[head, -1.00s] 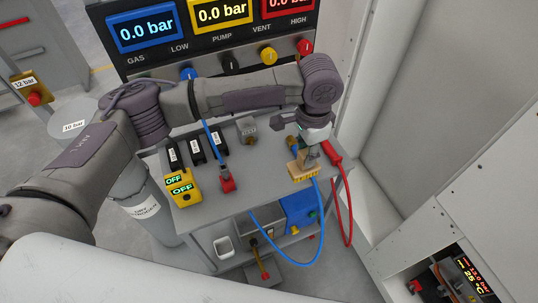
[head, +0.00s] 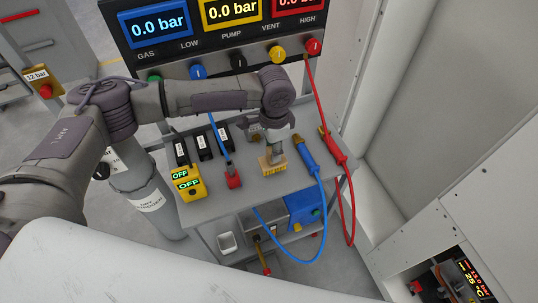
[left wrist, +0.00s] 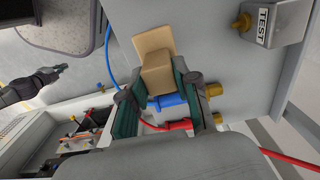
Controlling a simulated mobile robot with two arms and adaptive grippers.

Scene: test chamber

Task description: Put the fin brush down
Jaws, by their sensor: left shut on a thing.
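The fin brush (head: 271,167) is a small tan block with a tan handle. My left gripper (head: 277,151) is shut on it from above, over the right middle of the grey bench top (head: 243,193). I cannot tell whether the brush touches the bench. In the left wrist view the brush (left wrist: 153,43) sits between the two fingers of the left gripper (left wrist: 160,82).
A blue hose connector (head: 307,148) and a red one (head: 331,147) lie right of the brush. A red-based fitting (head: 233,179), black labelled boxes (head: 203,146) and a yellow OFF meter (head: 188,184) stand left. The gauge panel (head: 225,45) rises behind. Bare bench lies in front.

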